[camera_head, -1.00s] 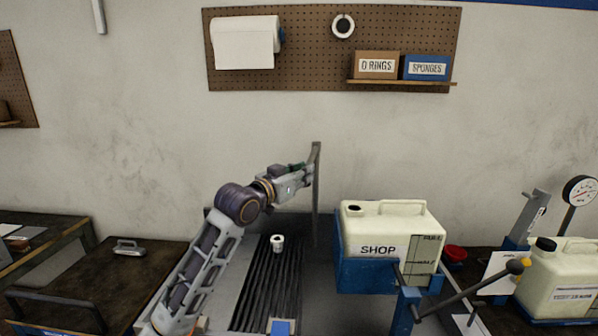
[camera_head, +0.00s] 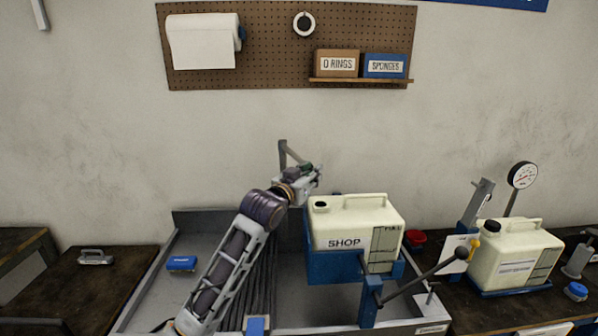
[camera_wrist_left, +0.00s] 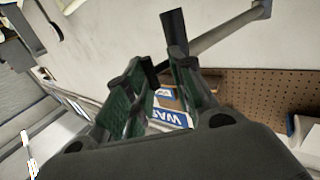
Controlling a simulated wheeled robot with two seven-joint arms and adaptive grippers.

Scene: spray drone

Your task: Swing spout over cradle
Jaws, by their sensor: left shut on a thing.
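The grey spout (camera_head: 283,153) rises behind the sink basin in the head view, its arm reaching right and toward me. My left gripper (camera_head: 313,178) is shut on the spout's arm, just left of and behind the tank's top. In the left wrist view the spout (camera_wrist_left: 222,30) is a grey tube at the green-padded fingers (camera_wrist_left: 178,50); the exact contact is unclear. The blue cradle (camera_head: 335,267) holds a cream tank (camera_head: 352,218) marked SHOP, with a dark round opening or cap at its top left. My right gripper is not in view.
The basin (camera_head: 192,222) has a ribbed dark mat (camera_head: 262,285) and a blue block (camera_head: 181,263). Another cream tank (camera_head: 515,250) and a gauge (camera_head: 522,175) are on the right bench.

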